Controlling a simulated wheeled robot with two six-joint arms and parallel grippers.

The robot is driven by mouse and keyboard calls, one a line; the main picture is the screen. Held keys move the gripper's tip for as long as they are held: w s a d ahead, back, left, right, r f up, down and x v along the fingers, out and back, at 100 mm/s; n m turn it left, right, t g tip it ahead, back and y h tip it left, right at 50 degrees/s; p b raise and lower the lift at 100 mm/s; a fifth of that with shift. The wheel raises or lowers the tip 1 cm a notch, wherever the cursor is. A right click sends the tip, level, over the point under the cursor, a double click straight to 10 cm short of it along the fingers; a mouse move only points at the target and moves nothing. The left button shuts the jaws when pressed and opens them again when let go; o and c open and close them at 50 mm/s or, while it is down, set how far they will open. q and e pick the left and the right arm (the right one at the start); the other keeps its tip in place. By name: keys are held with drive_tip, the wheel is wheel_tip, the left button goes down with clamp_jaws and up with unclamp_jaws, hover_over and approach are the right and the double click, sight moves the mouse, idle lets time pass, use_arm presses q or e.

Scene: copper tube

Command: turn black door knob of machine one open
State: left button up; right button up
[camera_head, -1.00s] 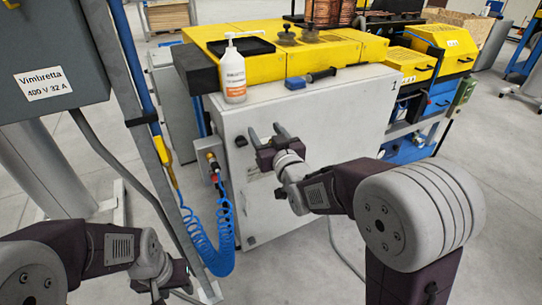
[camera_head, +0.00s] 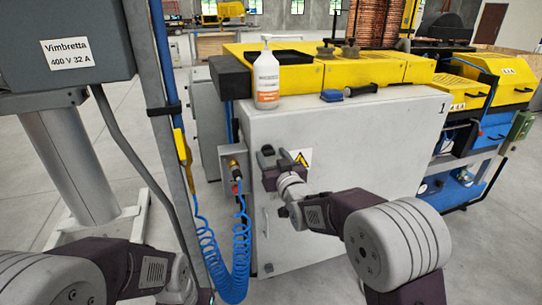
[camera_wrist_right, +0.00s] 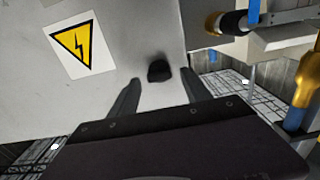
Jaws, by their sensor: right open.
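Machine one is a white cabinet (camera_head: 365,150) marked "1" under yellow housings. Its small black door knob (camera_wrist_right: 159,70) shows in the right wrist view on the pale door panel. My right gripper (camera_wrist_right: 161,80) is open and empty, with one finger on each side of the knob in that view. The knob lies near the line of the fingertips; I cannot tell whether they touch it. In the head view the right gripper (camera_head: 272,157) is at the door's upper left and mostly covers the knob. My left arm is at the lower left, its fingers out of frame.
A yellow warning label (camera_wrist_right: 75,45) is beside the knob. A valve box (camera_head: 235,165) with a coiled blue hose (camera_head: 235,250) hangs left of the door. A grey post (camera_head: 150,100) stands at left.

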drive_tip(key=shift+w+a, duration=0.2)
drive_tip(key=shift+w, duration=0.3)
clamp_jaws()
